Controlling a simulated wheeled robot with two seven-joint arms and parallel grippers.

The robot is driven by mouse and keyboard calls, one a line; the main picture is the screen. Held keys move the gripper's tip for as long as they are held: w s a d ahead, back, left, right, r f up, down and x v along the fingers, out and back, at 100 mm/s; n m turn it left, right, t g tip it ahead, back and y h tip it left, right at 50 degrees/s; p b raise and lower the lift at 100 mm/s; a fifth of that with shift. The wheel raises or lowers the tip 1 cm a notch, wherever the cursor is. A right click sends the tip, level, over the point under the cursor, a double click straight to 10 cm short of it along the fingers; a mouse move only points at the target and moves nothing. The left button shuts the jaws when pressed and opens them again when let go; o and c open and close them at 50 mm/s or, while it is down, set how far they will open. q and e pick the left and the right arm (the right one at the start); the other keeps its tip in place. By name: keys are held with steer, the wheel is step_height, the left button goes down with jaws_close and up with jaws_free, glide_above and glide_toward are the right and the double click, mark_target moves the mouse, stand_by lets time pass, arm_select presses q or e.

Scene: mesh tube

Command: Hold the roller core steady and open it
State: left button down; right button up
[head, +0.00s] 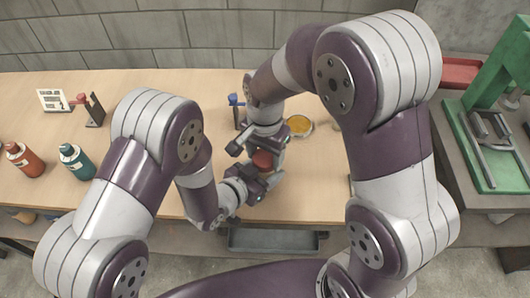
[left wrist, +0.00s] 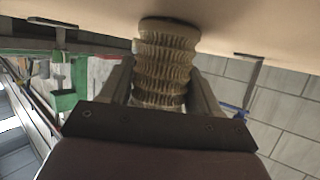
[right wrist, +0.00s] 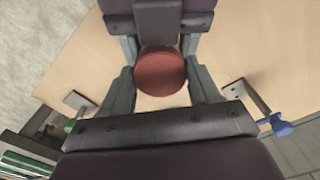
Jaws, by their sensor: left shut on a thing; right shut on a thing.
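The roller core shows in the left wrist view as a beige ribbed cylinder (left wrist: 165,65), standing between the fingers of my left gripper (left wrist: 161,82). Its red round cap (right wrist: 160,72) lies between the fingers of my right gripper (right wrist: 162,84) in the right wrist view. In the head view the red cap (head: 263,160) shows small between the two grippers. My left gripper (head: 252,184) is shut on the core from the front, low over the bench. My right gripper (head: 258,152) is shut on the cap from above. Most of the core is hidden in the head view.
The wooden bench (head: 190,85) is clear at the back middle. A yellow-filled dish (head: 299,125) and a blue-topped stand (head: 236,106) are close behind the grippers. A green press (head: 490,140) stands right.

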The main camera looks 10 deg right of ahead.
steer(key=n, duration=0.6)
